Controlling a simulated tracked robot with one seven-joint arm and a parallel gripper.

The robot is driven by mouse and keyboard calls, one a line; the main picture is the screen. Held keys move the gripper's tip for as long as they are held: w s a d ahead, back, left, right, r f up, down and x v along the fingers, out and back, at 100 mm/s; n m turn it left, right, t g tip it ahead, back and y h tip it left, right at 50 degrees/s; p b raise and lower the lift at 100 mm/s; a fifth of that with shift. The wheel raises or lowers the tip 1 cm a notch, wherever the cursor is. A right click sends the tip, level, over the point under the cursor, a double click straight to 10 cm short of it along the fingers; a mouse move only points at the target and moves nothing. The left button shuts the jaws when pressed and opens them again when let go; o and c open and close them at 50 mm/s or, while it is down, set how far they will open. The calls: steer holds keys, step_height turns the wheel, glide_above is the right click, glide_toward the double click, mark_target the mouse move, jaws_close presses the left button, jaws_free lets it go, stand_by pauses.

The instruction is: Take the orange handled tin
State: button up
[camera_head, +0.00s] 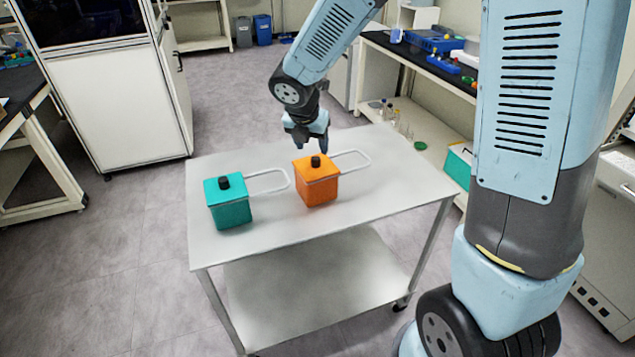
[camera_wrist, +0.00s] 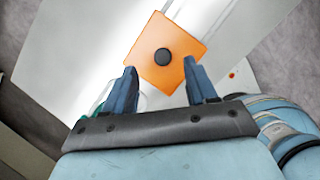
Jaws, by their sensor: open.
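The orange handled tin (camera_head: 317,187) stands upright on the white cart top, with a black knob on its lid and a pale loop handle (camera_head: 352,160) reaching to the right. In the wrist view the orange tin (camera_wrist: 150,70) lies ahead of the fingertips. My gripper (camera_head: 313,147) is just above and behind the tin in the head view. In the wrist view my gripper (camera_wrist: 160,76) is open, with its two fingers apart and nothing visibly held. Whether a fingertip touches the tin I cannot tell.
A teal tin (camera_head: 231,205) with a similar loop handle stands to the left on the same cart (camera_head: 270,226). The cart's right and front areas are clear. A white cabinet (camera_head: 120,110) stands at the left, and a black-topped bench (camera_head: 420,55) with glassware below is behind right.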

mark_target(316, 158)
steer(key=shift+x, duration=2.7)
steer(key=shift+s, duration=0.15)
steer(key=shift+c, duration=0.2)
jaws_close()
